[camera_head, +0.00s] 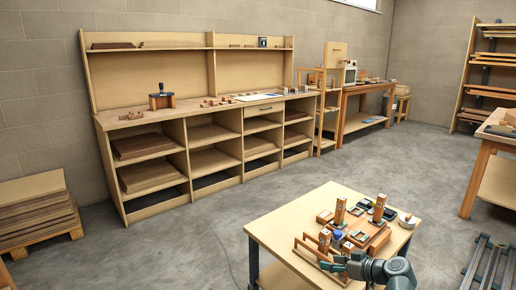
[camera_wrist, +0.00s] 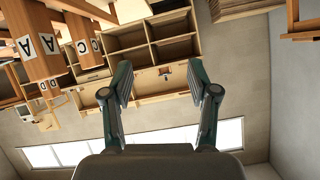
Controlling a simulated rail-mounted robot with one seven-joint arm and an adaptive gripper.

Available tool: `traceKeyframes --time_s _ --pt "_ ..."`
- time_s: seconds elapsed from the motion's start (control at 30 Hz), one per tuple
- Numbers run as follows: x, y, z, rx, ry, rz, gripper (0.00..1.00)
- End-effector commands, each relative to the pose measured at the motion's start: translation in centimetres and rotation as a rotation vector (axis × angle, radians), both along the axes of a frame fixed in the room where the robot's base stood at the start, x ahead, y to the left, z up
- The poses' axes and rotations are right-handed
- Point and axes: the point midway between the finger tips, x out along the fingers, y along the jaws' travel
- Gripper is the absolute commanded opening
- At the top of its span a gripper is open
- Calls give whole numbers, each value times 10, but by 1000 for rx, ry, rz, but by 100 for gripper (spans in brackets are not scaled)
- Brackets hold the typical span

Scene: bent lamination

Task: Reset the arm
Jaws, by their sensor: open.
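My gripper (camera_head: 336,262) is low over the front of the small wooden table (camera_head: 275,232) in the head view, beside a wooden frame-like piece. In the wrist view my gripper (camera_wrist: 160,90) shows two fingers spread wide apart with nothing between them. Behind the gap are the shelving unit and its compartments, seen upside down. Wooden blocks lettered A (camera_wrist: 38,48) and C (camera_wrist: 84,42) are close by at the left of the wrist view, beside the fingers and apart from them. Most of my arm is outside the head view.
The small table holds a wooden jig (camera_head: 370,238) with upright lettered blocks, a small blue item (camera_head: 337,235) and a round dish (camera_head: 408,220). A shelving workbench (camera_head: 205,155) lines the wall. Stacked boards (camera_head: 38,212) lie at left. The grey floor between is clear.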

Motion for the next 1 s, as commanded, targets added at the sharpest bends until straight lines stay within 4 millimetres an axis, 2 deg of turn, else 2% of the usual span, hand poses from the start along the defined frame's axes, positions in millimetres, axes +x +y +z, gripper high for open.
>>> traceKeyframes --time_s 0.17,0.27,0.47,0.7,0.9,1.0 --pt "-15 -4 -30 29 180 -59 60" --pt "-28 -3 -64 41 322 -101 60" --pt "-69 8 -147 37 638 -186 60" --pt "-146 27 -251 -45 1027 -296 60" --pt "-220 40 -319 -169 1285 -369 60" --pt "-258 46 -346 -246 1393 -393 60"
